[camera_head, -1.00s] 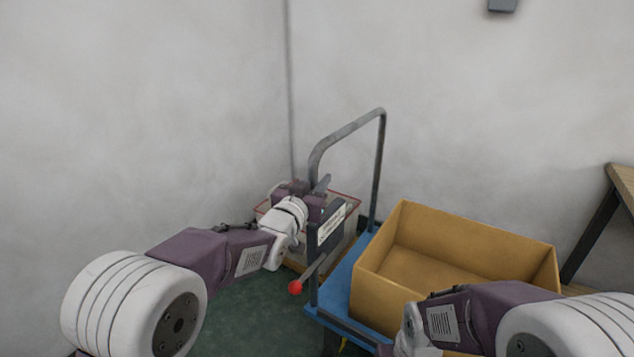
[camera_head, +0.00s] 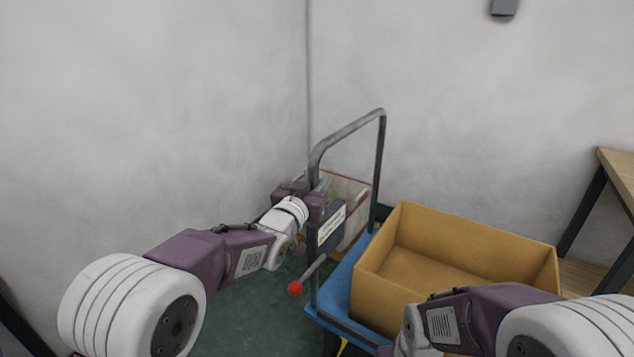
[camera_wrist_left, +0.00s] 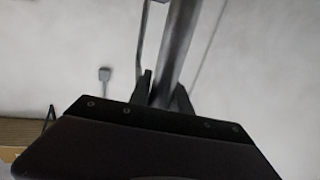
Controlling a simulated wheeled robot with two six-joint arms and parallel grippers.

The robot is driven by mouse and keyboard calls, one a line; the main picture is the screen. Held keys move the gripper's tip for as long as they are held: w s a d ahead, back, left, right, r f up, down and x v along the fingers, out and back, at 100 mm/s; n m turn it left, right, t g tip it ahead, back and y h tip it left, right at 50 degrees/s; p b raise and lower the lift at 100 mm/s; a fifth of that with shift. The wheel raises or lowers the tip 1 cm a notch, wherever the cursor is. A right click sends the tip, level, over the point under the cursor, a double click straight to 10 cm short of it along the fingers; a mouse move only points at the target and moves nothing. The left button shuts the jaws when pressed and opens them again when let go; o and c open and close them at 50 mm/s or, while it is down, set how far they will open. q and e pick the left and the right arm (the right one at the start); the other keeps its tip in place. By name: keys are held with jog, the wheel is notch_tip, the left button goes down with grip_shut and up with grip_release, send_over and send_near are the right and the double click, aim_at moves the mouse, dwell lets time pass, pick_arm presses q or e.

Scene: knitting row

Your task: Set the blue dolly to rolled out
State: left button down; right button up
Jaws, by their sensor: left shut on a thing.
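The blue dolly (camera_head: 337,289) stands in front of me at the middle of the head view, with a tall grey push handle (camera_head: 348,131) at its left end. A small sign and a lever with a red knob (camera_head: 295,288) are on the handle's near side. My left gripper (camera_head: 319,188) is shut on the handle's near upright; in the left wrist view the grey bar (camera_wrist_left: 176,55) runs between the two fingers (camera_wrist_left: 163,92). My right arm shows at the lower right, but its gripper is out of the picture.
An open cardboard box (camera_head: 455,260) sits on the dolly's deck. A pale bin with a red rim (camera_head: 352,190) stands behind the handle by the wall corner. A wooden table (camera_head: 617,172) is at the right edge. Green floor (camera_head: 240,318) is clear left of the dolly.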

pick_arm(q)
jog(key=shift+f, duration=0.25)
jog(key=c, duration=1.4)
grip_release()
jog(key=shift+a, duration=0.1)
jog(key=shift+c, duration=0.2)
jog(key=shift+o, duration=1.2)
jog(key=shift+s+r, duration=0.15)
jog(key=shift+r, duration=0.05)
jog(key=p+v, duration=0.2)
jog(key=v, duration=0.7)
